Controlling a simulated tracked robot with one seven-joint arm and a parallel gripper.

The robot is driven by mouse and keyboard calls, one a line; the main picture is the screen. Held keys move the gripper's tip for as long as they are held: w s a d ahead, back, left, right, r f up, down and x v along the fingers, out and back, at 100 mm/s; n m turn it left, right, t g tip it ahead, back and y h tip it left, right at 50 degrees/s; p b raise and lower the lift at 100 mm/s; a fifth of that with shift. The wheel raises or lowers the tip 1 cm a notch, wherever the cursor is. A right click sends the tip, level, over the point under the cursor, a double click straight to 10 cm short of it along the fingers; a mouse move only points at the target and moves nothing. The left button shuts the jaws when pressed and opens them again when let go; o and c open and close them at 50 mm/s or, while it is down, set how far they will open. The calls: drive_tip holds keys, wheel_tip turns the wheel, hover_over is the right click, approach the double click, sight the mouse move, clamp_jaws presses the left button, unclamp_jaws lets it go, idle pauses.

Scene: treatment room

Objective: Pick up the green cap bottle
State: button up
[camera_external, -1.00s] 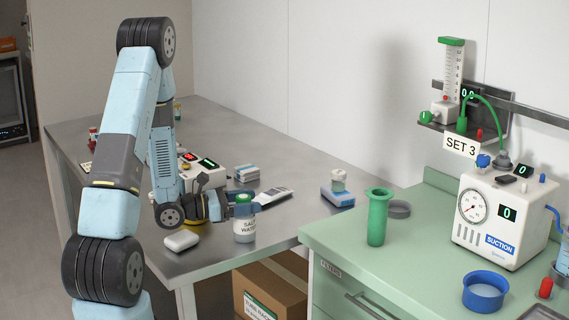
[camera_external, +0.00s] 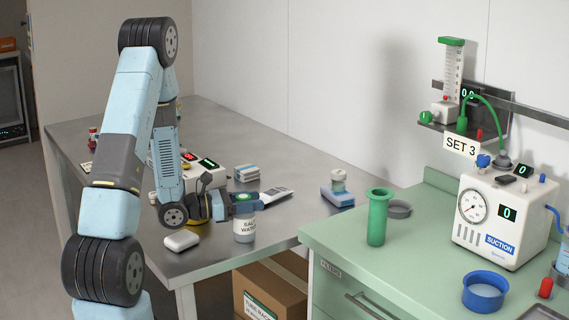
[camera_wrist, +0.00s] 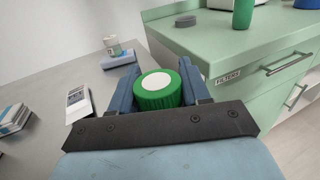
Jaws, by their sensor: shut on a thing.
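The green cap bottle (camera_external: 244,229) has a clear body with a white label and stands upright near the metal table's front right edge. In the wrist view its green cap (camera_wrist: 158,91), with a white disc on top, sits between the two blue fingers. My gripper (camera_external: 244,203) reaches the bottle from the left at cap height and is shut on it; the fingers also show in the wrist view (camera_wrist: 160,86). The bottle's base appears to rest on the table or very close to it; I cannot tell which. The gripper hides part of the cap in the external view.
A white rounded object (camera_external: 181,240) lies left of the bottle. A handheld device (camera_external: 274,195) and a blue box with a small jar (camera_external: 337,196) lie behind. The green counter (camera_external: 330,232) stands to the right, bearing a green cylinder (camera_external: 377,218).

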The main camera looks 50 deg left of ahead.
clamp_jaws()
